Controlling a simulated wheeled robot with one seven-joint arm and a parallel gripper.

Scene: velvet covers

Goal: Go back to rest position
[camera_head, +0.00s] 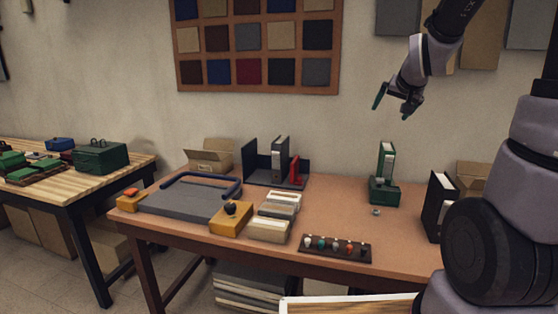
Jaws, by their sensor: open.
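My gripper (391,104) hangs in the air at the upper right, above the right part of the table (335,215). Its two fingers are spread apart, with nothing between them. My arm comes down to it from the top right, and other links of mine fill the right edge. Below the gripper, a green and white binder (386,160) stands upright at a dark green box (384,191). A clear vertical gap lies between the gripper and these things.
The table holds a grey board with a blue bar (190,199), yellow boxes (231,218), a bookend with binders (262,166), a tray of small knobs (335,247) and a black binder (434,208). A second table (60,190) stands left. Swatch boards hang on the wall.

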